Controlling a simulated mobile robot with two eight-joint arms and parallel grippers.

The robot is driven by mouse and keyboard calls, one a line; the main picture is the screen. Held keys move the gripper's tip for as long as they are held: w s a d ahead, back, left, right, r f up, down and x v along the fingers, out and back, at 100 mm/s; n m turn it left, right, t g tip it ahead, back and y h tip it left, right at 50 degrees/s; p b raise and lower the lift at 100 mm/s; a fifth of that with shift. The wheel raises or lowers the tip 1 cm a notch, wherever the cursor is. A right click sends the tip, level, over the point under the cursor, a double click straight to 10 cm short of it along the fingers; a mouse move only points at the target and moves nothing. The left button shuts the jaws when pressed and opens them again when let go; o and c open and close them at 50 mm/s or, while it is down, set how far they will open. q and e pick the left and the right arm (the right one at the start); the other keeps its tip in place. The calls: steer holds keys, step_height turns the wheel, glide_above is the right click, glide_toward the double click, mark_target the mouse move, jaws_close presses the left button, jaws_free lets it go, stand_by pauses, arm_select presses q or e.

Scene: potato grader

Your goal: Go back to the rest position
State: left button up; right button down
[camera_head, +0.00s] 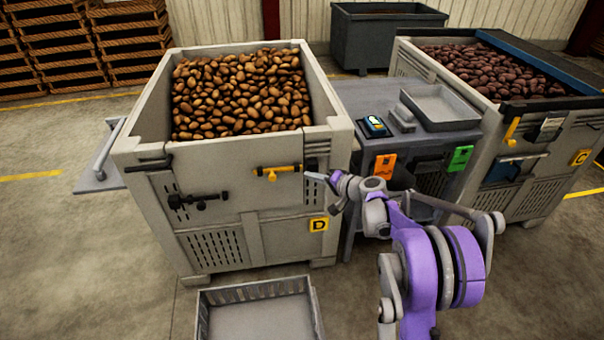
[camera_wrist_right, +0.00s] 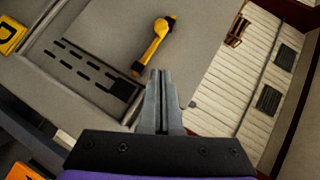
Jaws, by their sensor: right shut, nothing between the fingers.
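My right gripper (camera_head: 313,177) is shut and empty, in front of the grey bin marked D (camera_head: 270,220). In the right wrist view my gripper (camera_wrist_right: 163,75) shows with its fingers together. A yellow latch handle (camera_head: 278,171) on the front of bin D is just left of the fingertips and appears apart from them. The yellow handle also shows beyond the fingertips in the right wrist view (camera_wrist_right: 153,46). My left gripper is not in view.
Bin D holds many brown potatoes (camera_head: 240,92). A second bin (camera_head: 530,150) with reddish potatoes stands at the right. Between them is a grey cabinet (camera_head: 352,95) with a scale tray (camera_head: 440,105). An empty grey crate (camera_head: 258,292) lies on the floor in front.

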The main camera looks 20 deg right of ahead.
steer(key=shift+s+d+r, duration=0.2)
steer(key=shift+s, duration=0.3)
steer(key=s+a+r+n+g+h+p, duration=0.1)
steer(key=s+a+r+n+g+p, duration=0.25)
steer(key=s+a, duration=0.45)
steer(key=s+a+r+n+g+p, duration=0.25)
steer(key=s+a+r, duration=0.25)
steer(key=s+a, duration=0.3)
arm_select(q)
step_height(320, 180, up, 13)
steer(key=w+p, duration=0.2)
steer(key=p, duration=0.3)
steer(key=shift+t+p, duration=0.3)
arm_select(e)
steer(key=s+n+g+h, duration=0.1)
steer(key=s+n+h, duration=0.2)
steer(key=s, duration=1.8)
steer(key=shift+s+r+g+h, duration=0.3)
steer(key=shift+r+h, duration=0.05)
steer(key=shift+h, duration=0.55)
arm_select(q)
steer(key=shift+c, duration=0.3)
arm_select(e)
steer(key=shift+d, duration=0.1)
